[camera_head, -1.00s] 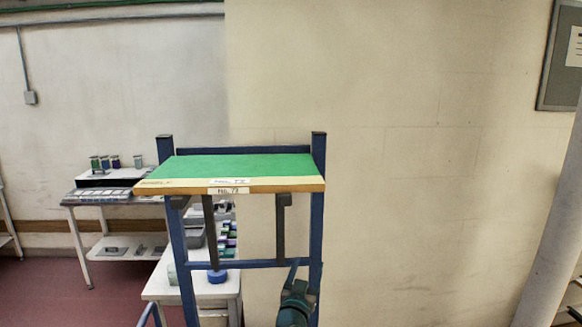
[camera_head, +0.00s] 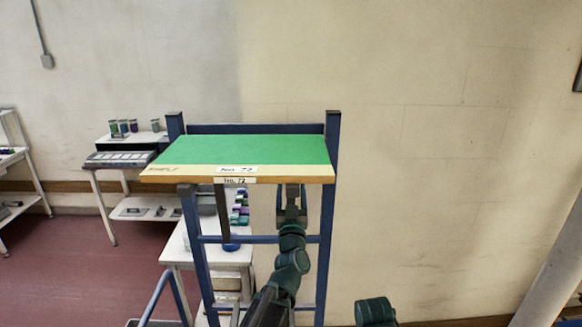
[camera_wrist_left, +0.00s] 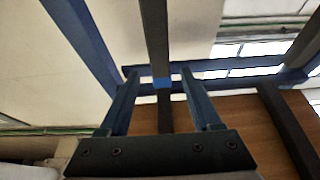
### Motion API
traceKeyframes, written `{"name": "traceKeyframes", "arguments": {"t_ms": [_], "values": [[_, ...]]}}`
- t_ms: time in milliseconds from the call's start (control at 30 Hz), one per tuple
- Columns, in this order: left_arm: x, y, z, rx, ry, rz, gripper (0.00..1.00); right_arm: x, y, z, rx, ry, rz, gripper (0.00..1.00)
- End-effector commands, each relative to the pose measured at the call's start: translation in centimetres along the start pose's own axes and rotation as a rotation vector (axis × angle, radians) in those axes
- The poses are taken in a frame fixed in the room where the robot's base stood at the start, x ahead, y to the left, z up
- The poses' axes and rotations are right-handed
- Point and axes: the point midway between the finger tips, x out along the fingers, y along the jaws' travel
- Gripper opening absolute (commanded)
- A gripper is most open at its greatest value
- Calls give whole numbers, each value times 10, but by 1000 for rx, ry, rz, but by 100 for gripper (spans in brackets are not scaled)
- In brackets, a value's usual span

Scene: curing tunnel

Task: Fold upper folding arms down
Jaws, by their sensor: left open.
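A blue upright frame (camera_head: 331,150) carries a board (camera_head: 250,150) with a green and cream top, labelled "No. 72". Under the board, one dark folding arm (camera_head: 222,213) hangs at the left. The other is mostly hidden behind my left gripper (camera_head: 291,194), which is raised under the board's right half. In the left wrist view my left gripper (camera_wrist_left: 164,98) is open, with its fingers either side of a dark bar (camera_wrist_left: 154,35); contact cannot be told. A second dark bar (camera_wrist_left: 284,125) runs beside the brown board underside (camera_wrist_left: 235,115). My right gripper is out of view.
A white table (camera_head: 185,247) with small items stands behind the frame. Another white bench (camera_head: 100,170) with jars is at the back left. A plain wall (camera_head: 430,150) is behind and to the right. Red floor (camera_head: 60,260) shows at the left.

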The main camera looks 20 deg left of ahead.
Motion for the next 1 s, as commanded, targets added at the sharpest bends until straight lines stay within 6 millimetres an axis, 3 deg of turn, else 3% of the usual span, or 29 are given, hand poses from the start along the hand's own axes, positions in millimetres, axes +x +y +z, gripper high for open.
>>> {"name": "traceKeyframes", "arguments": {"t_ms": [33, 100, 300, 800, 1000], "values": [[16, 1, -2, 2, 0, -1, 65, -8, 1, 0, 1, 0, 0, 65], [28, 0, -2, 2, 0, -1, 65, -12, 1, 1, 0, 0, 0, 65], [53, 0, -1, 2, 1, 0, 65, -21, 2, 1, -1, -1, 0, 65], [64, 0, 0, 1, 0, 0, 65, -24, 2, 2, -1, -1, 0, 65], [64, 0, 0, 1, 0, 0, 31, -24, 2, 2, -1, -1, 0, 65]]}}
